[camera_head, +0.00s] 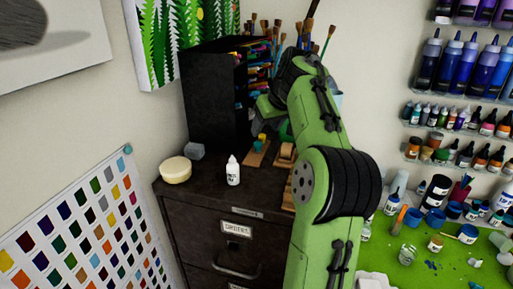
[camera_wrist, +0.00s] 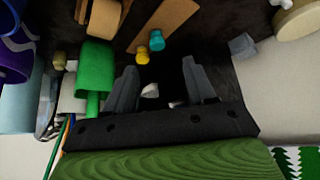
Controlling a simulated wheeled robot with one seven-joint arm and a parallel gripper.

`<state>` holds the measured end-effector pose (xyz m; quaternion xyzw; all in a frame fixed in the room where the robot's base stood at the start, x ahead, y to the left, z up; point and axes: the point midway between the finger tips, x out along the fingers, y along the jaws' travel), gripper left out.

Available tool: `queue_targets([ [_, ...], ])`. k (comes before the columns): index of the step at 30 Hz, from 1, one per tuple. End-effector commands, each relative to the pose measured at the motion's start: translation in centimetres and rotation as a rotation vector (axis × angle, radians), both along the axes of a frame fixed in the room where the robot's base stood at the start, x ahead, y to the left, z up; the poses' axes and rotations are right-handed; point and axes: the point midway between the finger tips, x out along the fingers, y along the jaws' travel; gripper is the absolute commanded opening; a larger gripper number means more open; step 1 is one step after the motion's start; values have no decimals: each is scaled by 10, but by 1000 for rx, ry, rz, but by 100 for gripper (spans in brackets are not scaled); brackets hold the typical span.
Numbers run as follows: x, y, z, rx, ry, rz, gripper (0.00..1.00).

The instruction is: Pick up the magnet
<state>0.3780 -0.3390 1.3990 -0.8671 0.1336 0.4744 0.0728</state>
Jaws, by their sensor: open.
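No object is plainly marked as the magnet. Small knob-shaped pieces that may be magnets show in the wrist view: a teal one (camera_wrist: 156,41), a yellow one (camera_wrist: 142,57) and a small white one (camera_wrist: 150,90). The teal and yellow pieces are at the end of a wooden strip (camera_wrist: 172,18); the yellow one (camera_head: 262,137) also shows in the head view. My gripper (camera_wrist: 160,66) is open over the dark cabinet top. The white piece appears between its fingers, with the teal and yellow ones beyond the tips. Nothing is visibly held. My arm hides part of the cabinet top in the head view.
On the cabinet (camera_head: 215,186) stand a white bottle (camera_head: 233,171), a cream round tub (camera_head: 175,170), a grey cube (camera_head: 195,151) and a black organizer (camera_head: 213,95). A green cylinder (camera_wrist: 95,70) is close beside one finger. Paint shelves (camera_head: 462,90) and a green worktable (camera_head: 440,262) are at right.

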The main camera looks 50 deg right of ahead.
Motion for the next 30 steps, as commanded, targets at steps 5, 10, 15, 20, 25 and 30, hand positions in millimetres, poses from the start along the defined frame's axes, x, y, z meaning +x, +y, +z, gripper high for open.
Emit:
queue_targets([
  [5, 17, -5, -27, 1, 1, -1, 55],
  [10, 30, -10, -46, 3, 2, 0, 55],
  [15, 45, -16, -69, 1, 2, -1, 55],
  [20, 48, -17, -73, -1, 0, -2, 55],
  [25, 47, -17, -72, -1, 0, -2, 42],
  [30, 47, -17, -72, -1, 0, -2, 16],
])
